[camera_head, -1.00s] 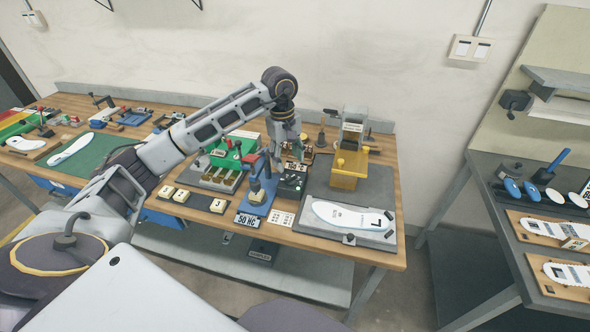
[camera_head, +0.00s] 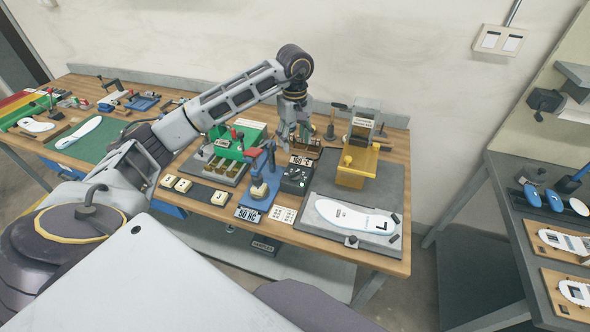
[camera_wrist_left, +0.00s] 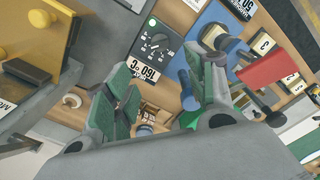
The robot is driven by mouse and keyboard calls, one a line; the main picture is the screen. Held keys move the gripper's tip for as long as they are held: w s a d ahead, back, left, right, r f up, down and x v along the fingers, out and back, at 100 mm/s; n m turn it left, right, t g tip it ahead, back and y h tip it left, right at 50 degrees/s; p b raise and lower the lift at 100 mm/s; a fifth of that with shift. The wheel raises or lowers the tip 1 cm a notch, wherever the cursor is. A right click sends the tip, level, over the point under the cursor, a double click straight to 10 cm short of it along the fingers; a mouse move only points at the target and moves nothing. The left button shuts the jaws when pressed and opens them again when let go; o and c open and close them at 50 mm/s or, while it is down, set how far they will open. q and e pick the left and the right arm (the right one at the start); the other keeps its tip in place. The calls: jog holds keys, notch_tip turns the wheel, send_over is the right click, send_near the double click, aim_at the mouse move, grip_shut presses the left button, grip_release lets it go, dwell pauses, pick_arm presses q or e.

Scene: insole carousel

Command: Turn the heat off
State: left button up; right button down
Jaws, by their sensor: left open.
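A small black control box (camera_head: 294,180) with a round dial and a "160 °C" label stands on the wooden bench, right of a blue press (camera_head: 260,190) with a red handle. In the left wrist view the box (camera_wrist_left: 154,44) shows its dial face and white scale marks. My left gripper (camera_head: 294,138) hangs above and behind the box, clear of it. In the left wrist view its green-padded fingers (camera_wrist_left: 163,88) are spread, with nothing between them. The dial's exact setting is too small to read. My right gripper is not in view.
A yellow fixture (camera_head: 356,166) stands right of the box, and a grey plate (camera_head: 385,240) with a white insole lies in front. In the left wrist view the press's red handle (camera_wrist_left: 268,69) is close to one finger.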

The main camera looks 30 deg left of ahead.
aim_at(295, 172)
pick_arm(q)
jog(key=shift+f+p, duration=1.1)
jog(key=shift+f, duration=5.75)
jog(key=c, duration=1)
